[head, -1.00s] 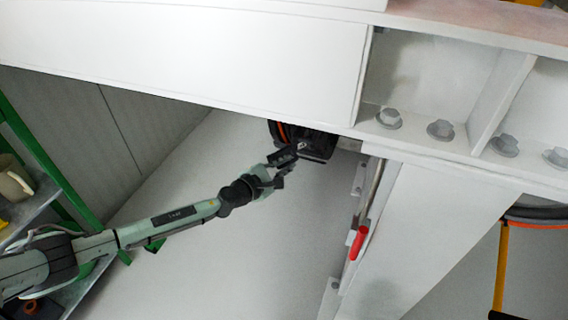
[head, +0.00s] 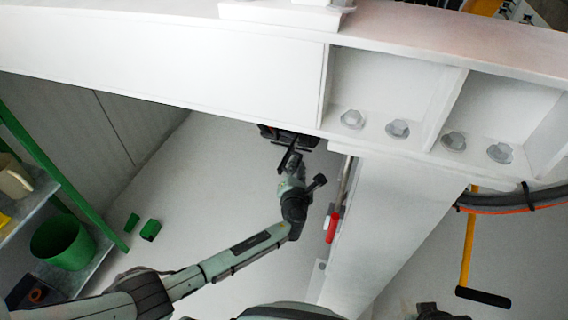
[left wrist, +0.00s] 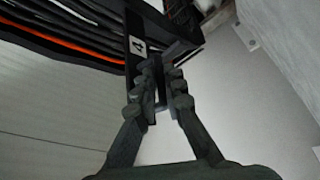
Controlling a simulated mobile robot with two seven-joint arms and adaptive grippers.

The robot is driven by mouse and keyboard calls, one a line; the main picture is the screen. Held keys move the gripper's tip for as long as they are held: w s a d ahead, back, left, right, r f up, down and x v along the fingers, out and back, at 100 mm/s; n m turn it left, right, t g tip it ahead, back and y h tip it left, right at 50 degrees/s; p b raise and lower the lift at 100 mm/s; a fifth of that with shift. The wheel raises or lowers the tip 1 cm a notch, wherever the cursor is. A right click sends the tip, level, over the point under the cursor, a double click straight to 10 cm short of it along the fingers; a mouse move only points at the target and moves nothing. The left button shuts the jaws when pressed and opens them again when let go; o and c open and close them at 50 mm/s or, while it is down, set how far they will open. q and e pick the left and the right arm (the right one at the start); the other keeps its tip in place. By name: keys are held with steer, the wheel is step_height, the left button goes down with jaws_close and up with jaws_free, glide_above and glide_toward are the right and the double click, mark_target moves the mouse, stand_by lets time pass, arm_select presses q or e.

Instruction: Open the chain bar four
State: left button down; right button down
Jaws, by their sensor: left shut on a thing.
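Chain bar four is a black bar with a white label "4" (left wrist: 138,45) in the left wrist view. It crosses a bundle of black hoses with one orange line (left wrist: 80,45). My left gripper (left wrist: 162,88) is shut on part of this bar, just below the label. In the head view my left gripper (head: 291,160) reaches up to the dark cable chain (head: 285,135) under the white beam, where the bar is too small to read.
A white beam (head: 180,55) with large bolts runs above. A white post (head: 385,210) with a red handle (head: 333,228) stands right of my arm. A shelf with a green bin (head: 62,242) is at the left. A yellow bar (head: 468,240) hangs at the right.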

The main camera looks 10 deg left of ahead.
arm_select(q)
steer(key=shift+d+n+y, duration=0.4)
steer(key=c, duration=1.9)
jaws_free()
step_height(320, 180, up, 10)
